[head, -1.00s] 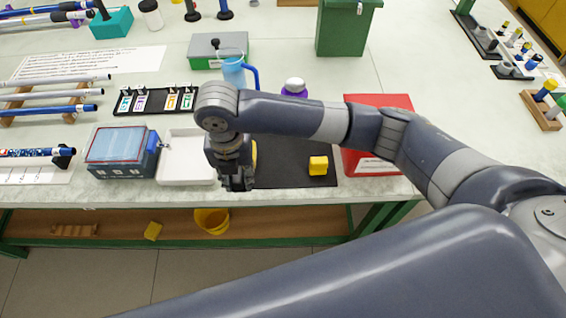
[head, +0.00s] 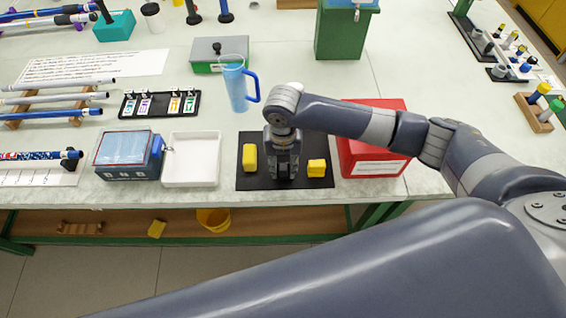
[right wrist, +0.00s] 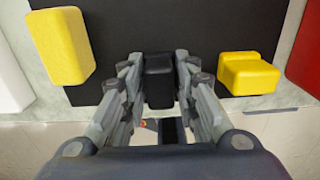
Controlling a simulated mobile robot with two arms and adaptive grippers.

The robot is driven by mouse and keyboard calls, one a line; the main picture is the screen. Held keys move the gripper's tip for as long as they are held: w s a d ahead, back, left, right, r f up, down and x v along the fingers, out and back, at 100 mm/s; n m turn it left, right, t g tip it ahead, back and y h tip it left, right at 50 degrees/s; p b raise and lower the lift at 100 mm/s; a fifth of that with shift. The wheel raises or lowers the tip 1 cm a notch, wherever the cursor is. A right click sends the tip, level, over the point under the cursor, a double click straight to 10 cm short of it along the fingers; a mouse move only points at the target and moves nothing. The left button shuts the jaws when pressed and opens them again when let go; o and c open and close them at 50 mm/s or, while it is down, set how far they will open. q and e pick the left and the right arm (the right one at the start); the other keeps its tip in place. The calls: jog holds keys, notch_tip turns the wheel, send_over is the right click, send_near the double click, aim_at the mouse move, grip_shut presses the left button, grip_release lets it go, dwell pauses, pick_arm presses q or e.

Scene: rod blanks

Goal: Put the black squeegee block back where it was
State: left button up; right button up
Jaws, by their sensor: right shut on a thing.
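The black squeegee block (right wrist: 159,82) is between the fingers of my right gripper in the right wrist view. My right gripper (head: 285,176) is shut on it, over the black mat (head: 262,140) between two yellow blocks. It also shows in the right wrist view (right wrist: 160,88). The left yellow block (head: 249,157) stands near the mat's left edge and the right one (head: 317,168) near its right edge. In the head view the squeegee block is hard to tell from the gripper and mat. I cannot tell whether it touches the mat. My left gripper is not in view.
A white tray (head: 191,184) lies left of the mat and a red box (head: 373,168) stands right of it. A blue jug (head: 237,88) stands behind the mat. The table's front edge is close to the mat.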

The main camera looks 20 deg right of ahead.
jog(key=shift+f, duration=0.15)
jog(key=o, duration=1)
jog(key=shift+o, duration=0.2)
notch_tip(320, 180, up, 12)
jog(key=b, duration=0.1)
jog(key=shift+r+b, duration=0.2)
jog(key=shift+b, duration=0.15)
